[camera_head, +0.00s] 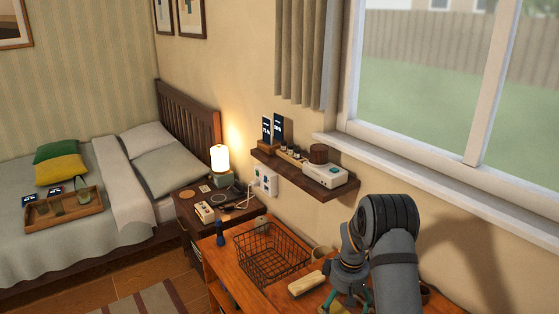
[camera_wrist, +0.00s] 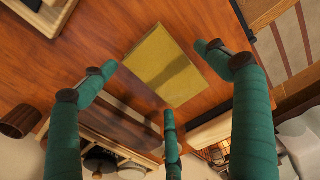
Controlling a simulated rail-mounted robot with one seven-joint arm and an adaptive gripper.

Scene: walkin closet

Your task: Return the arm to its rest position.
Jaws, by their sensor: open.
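My arm (camera_head: 385,235) reaches down over the wooden desk at the lower right of the head view. My gripper (camera_head: 348,298) hangs at its end, partly cut off by the bottom edge there. In the wrist view my gripper (camera_wrist: 160,76) shows three green fingers spread apart, with nothing held between them. A flat olive-yellow square (camera_wrist: 164,65) lies on the desk top beyond the fingertips; a yellow patch of it seems to show under the gripper in the head view. I cannot tell how far the fingertips are above it.
A black wire basket (camera_head: 270,255) stands on the desk left of my gripper, with a pale wooden block (camera_head: 306,283) between them. The wall shelf (camera_head: 330,190) carries a white device (camera_head: 324,176). The window sill (camera_head: 430,180) runs behind my arm. The air above the desk's left is clear.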

